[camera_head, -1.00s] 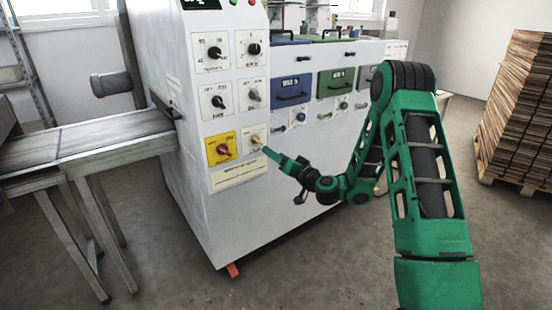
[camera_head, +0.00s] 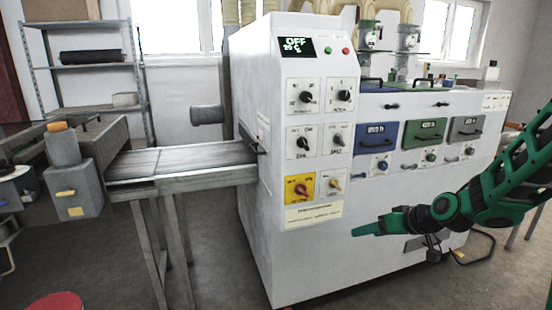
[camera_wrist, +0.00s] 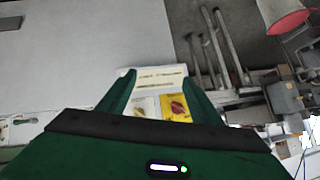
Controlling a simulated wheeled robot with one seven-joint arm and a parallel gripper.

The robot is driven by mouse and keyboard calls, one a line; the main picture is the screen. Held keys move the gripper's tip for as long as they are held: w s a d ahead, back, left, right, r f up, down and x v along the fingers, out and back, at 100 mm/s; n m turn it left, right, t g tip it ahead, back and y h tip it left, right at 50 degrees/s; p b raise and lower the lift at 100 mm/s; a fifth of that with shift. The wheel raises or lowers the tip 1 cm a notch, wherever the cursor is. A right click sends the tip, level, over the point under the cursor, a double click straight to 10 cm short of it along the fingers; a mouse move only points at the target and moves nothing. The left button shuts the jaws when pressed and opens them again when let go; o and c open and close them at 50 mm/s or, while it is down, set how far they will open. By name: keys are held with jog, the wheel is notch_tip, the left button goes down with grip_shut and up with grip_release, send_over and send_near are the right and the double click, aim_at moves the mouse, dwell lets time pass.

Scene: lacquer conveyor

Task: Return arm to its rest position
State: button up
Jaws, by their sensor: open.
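My green arm reaches in from the right edge of the head view. My gripper (camera_head: 368,229) points left, in front of the white machine (camera_head: 300,250) and below and right of its knobs. In the wrist view my gripper (camera_wrist: 158,85) shows two green fingers spread apart with nothing between them. Past the fingers are the yellow panel with a red knob (camera_wrist: 176,108) and a white label plate (camera_wrist: 160,78). In the head view the yellow panel (camera_head: 300,187) is at the lower left of the knob group. Whether the fingertips touch the machine is unclear, but they look apart from it.
A conveyor table (camera_head: 180,160) adjoins the machine's left side. A grey box-shaped device (camera_head: 72,180) stands farther left, with a red round top (camera_head: 55,304) at the bottom edge. Blue (camera_head: 376,137) and green (camera_head: 424,133) drawers line the machine's front. Bare floor lies below.

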jog(key=s+d+r+m+g+h, duration=0.1)
jog(key=s+d+m+g, duration=0.1)
jog(key=s, duration=1)
jog(key=s+d+r+m+g+h, duration=0.2)
jog(key=s+d, duration=0.4)
jog(key=s, duration=0.7)
jog(key=s+d+r+m+g+h, duration=0.1)
jog(key=s+d+m+g, duration=0.3)
jog(key=s, duration=0.8)
jog(key=shift+s+d+r+m+h, duration=0.2)
jog(key=shift+d+r+m+h, duration=0.1)
jog(key=shift+d+m+h, duration=0.15)
jog(key=shift+w+f, duration=0.25)
jog(key=shift+w, duration=0.4)
jog(key=shift+c, duration=0.3)
